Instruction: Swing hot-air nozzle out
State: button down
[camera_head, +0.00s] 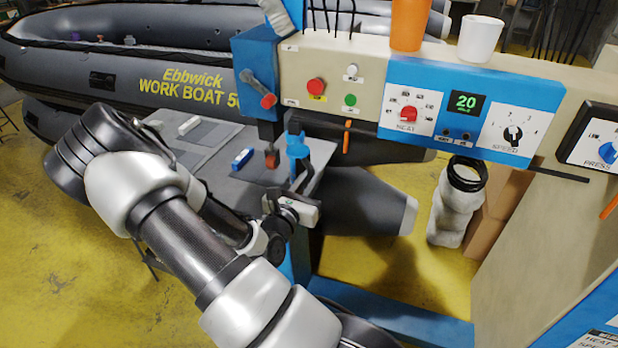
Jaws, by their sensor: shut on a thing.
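My gripper (288,190) is in front of the welding machine, below its control panel, at the end of my grey and white arm. It is shut on a small part beside a blue bracket (297,146). This looks like the hot-air nozzle's handle, but the fingers and wrist hide most of it. A red-brown block (272,159) shows just left of the bracket. The nozzle's tip cannot be made out. Above, a lever with a red grip (268,100) sits on the machine's blue housing (250,52), apart from my gripper.
A grey table (208,134) with a blue-and-white block (241,159) lies behind my arm. The panel has a red button (316,86) and a heat dial (407,114). An orange cup (408,25) and a white cup (480,38) stand on top. Grey boats fill the back.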

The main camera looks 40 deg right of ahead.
jog(key=shift+s+d+r, duration=0.1)
jog(key=shift+d, duration=0.05)
jog(key=c, duration=1.7)
grip_release()
jog(key=shift+d, duration=0.1)
jog(key=shift+a, duration=0.4)
jog(key=v, duration=1.7)
jog(key=shift+d, duration=0.1)
